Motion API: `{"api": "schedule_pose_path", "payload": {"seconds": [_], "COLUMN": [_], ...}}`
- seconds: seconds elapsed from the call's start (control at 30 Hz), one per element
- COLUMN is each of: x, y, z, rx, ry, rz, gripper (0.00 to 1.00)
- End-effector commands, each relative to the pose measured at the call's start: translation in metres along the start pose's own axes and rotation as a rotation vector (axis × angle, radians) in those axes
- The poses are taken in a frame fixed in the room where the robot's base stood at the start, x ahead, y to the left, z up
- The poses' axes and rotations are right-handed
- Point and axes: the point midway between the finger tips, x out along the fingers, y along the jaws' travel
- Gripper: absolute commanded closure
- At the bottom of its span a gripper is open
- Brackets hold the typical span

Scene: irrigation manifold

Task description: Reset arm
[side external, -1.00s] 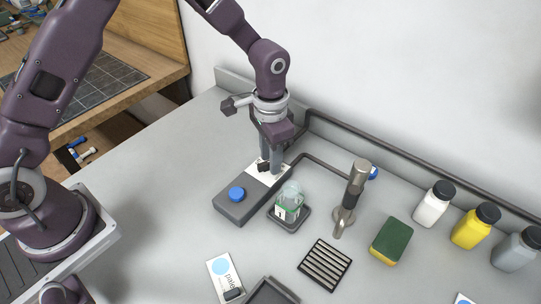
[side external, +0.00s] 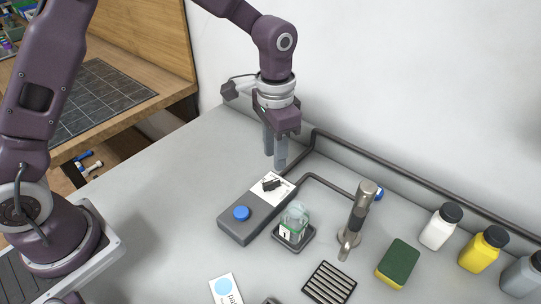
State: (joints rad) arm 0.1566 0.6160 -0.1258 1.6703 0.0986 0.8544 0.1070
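My gripper (side external: 275,165) points down above the far end of a grey box (side external: 252,221). Its two grey fingertips are clear of the box, with nothing visible held in them. The fingers overlap closely from this angle, so I cannot tell how far apart they are. The box carries a round blue button (side external: 241,213) at its near end and a white plate (side external: 280,193) with a small black switch (side external: 271,184) at its far end.
Right of the box stand a glass jar on a dark coaster (side external: 293,238), a metal tap (side external: 357,220), a slotted drain (side external: 329,283) and a green-yellow sponge (side external: 398,262). Bottles (side external: 440,227) line the right. A dark pipe (side external: 350,146) runs along the wall.

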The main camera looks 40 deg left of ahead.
Motion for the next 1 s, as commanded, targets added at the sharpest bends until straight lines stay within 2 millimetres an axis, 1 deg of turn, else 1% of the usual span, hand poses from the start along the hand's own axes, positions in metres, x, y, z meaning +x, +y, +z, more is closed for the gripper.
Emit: {"api": "schedule_pose_path", "payload": {"seconds": [0.07, 0.1, 0.13, 0.17, 0.2, 0.27, 0.3, 0.33, 0.37, 0.4, 0.5, 0.6, 0.73, 1.0], "x": [-0.031, -0.054, -0.072, -0.089, -0.111, -0.136, -0.149, -0.156, -0.161, -0.165, -0.165, -0.160, -0.156, -0.156], "y": [-0.006, -0.009, -0.012, -0.014, -0.015, -0.015, -0.013, -0.011, -0.009, -0.005, 0.004, 0.011, 0.015, 0.015], "z": [0.013, 0.027, 0.040, 0.055, 0.077, 0.112, 0.135, 0.153, 0.170, 0.191, 0.231, 0.253, 0.263, 0.263], "rx": [-0.028, -0.052, -0.075, -0.100, -0.135, -0.188, -0.224, -0.249, -0.275, -0.307, -0.369, -0.407, -0.424, -0.423], "ry": [0.040, 0.069, 0.095, 0.122, 0.158, 0.214, 0.251, 0.279, 0.306, 0.340, 0.411, 0.458, 0.477, 0.477], "rz": [-0.018, -0.032, -0.043, -0.054, -0.067, -0.083, -0.092, -0.097, -0.101, -0.104, -0.108, -0.106, -0.103, -0.104], "gripper": [0.67, 0.67, 0.67, 0.67, 0.67, 0.67, 0.67, 0.67, 0.67, 0.67, 0.67, 0.67, 0.67, 0.67]}}
